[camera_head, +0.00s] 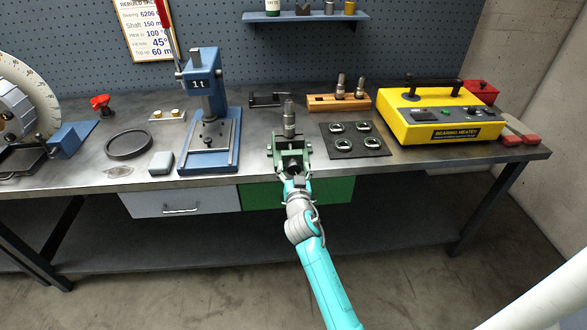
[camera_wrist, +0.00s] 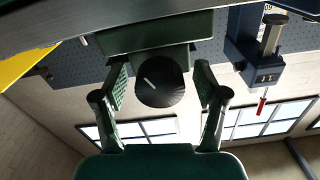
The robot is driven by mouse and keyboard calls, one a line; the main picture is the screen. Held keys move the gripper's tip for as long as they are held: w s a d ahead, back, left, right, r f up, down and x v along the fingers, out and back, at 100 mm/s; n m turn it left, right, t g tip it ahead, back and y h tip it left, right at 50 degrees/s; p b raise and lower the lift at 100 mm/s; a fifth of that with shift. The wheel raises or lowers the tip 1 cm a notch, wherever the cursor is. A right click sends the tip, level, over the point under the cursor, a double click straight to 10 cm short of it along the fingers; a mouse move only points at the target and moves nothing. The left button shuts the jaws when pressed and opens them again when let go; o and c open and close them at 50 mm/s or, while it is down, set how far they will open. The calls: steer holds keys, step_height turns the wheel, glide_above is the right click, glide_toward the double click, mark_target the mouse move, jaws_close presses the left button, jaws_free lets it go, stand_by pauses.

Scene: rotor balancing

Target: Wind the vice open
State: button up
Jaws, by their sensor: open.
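The green vice (camera_head: 275,152) stands at the front edge of the bench, with a grey stepped shaft (camera_head: 289,118) upright at its jaws. The gap between the jaws is too small to judge. My gripper (camera_head: 294,180) is at the front of the vice. In the wrist view the vice body (camera_wrist: 155,32) is overhead, and a round dark knob (camera_wrist: 160,88) with a white mark faces me. My open gripper (camera_wrist: 162,80) has one finger on each side of the knob, with visible gaps, so neither finger appears to touch it.
A blue press (camera_head: 207,110) stands left of the vice. A black mat (camera_head: 357,150) with several rings lies to its right, before a wooden block (camera_head: 338,102) holding shafts. A yellow bearing heater (camera_head: 435,112) is farther right. Drawers (camera_head: 180,203) sit beneath the bench edge.

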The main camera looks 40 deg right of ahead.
steer(key=c, duration=1.2)
steer(key=shift+o, duration=0.2)
